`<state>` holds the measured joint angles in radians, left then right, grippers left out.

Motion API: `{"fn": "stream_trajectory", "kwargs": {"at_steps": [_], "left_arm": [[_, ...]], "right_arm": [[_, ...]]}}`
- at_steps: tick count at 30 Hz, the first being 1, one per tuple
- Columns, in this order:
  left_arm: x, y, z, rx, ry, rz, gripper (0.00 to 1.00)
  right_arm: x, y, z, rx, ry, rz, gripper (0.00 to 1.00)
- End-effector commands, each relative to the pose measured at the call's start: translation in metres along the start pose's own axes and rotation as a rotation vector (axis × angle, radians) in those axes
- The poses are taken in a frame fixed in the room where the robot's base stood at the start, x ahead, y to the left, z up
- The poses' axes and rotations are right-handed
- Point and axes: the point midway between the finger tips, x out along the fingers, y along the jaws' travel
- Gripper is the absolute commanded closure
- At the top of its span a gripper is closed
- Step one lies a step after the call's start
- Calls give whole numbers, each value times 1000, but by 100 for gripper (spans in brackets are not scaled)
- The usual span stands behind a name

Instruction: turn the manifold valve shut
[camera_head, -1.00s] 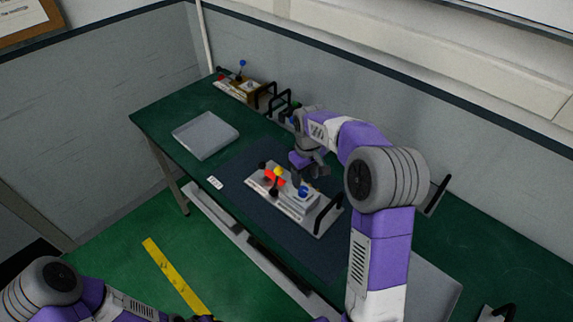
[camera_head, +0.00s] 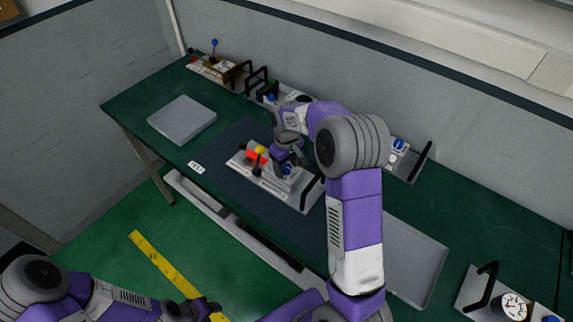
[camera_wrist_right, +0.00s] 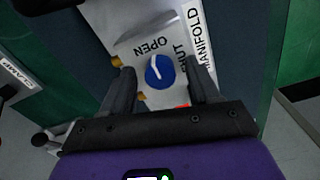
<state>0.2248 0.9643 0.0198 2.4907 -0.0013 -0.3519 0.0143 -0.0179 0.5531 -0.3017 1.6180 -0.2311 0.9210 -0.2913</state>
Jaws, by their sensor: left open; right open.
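The manifold valve is a blue round knob (camera_wrist_right: 159,72) with a white pointer line, on a pale panel (camera_wrist_right: 115,22) lettered OPEN, SHUT and MANIFOLD. Its pointer is toward the OPEN lettering. In the head view the manifold plate (camera_head: 297,199) lies on the dark mat, and the knob is partly covered by my gripper. My right gripper (camera_head: 287,166) is over the knob. In the right wrist view its open fingers (camera_wrist_right: 161,88) are on either side of the knob, with gaps visible. My left gripper (camera_head: 212,307) is open, low at the bottom edge, away from the bench.
A grey tray (camera_head: 182,120) is to the left, another (camera_head: 418,262) to the right. A gauge panel (camera_head: 470,293) and other modules (camera_head: 222,71) stand around the bench.

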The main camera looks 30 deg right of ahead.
Motion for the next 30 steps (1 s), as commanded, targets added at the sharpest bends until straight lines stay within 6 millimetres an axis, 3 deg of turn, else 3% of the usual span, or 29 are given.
{"fn": "stream_trajectory", "kwargs": {"at_steps": [1,11,20,30], "left_arm": [[0,0,0,0,0,0,57],[0,0,0,0,0,0,57],[-1,0,0,0,0,0,57],[-9,3,0,0,0,0,57]], "right_arm": [[0,0,0,0,0,0,44],[0,0,0,0,0,0,94],[-1,0,0,35,0,0,95],[-2,0,0,252,1,0,95]]}}
